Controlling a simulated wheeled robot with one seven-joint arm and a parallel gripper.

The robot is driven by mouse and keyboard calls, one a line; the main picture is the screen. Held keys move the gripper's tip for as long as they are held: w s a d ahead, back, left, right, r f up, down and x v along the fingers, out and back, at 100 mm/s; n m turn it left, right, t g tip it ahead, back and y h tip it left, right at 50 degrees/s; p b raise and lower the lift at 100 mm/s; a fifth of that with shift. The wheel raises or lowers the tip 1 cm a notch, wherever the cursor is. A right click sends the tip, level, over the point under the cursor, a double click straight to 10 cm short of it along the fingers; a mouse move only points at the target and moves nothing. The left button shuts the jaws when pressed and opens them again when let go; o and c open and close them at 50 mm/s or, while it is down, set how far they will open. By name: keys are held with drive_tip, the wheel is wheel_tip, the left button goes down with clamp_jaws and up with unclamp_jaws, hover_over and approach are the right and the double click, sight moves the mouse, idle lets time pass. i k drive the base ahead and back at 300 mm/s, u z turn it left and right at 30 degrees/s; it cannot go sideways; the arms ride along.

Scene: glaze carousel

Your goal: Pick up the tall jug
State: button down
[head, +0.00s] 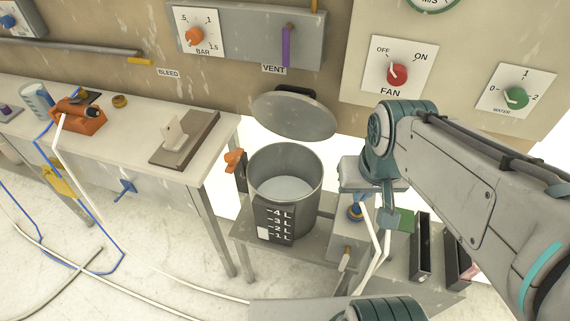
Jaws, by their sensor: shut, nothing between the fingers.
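I cannot clearly make out a tall jug in the head view. A pale cylindrical vessel with blue bands (36,99) stands on the left bench, and I cannot tell whether it is a jug. My gripper (390,218) hangs below my wrist right of the metal bucket, over the low boxes. It is shut and holds nothing that I can see. My forearm hides much of the right side.
The open metal bucket (313,205) has a litre scale in front and a raised lid (294,116) behind. The left bench (135,150) carries an orange device (79,116) and a brown board (186,141). Slotted dark holders (421,247) stand at right. Hoses cross the floor.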

sight(34, 94)
drive_tip(key=u, duration=2.45)
drive_tip(key=i, duration=2.8)
drive_tip(key=z, duration=0.8)
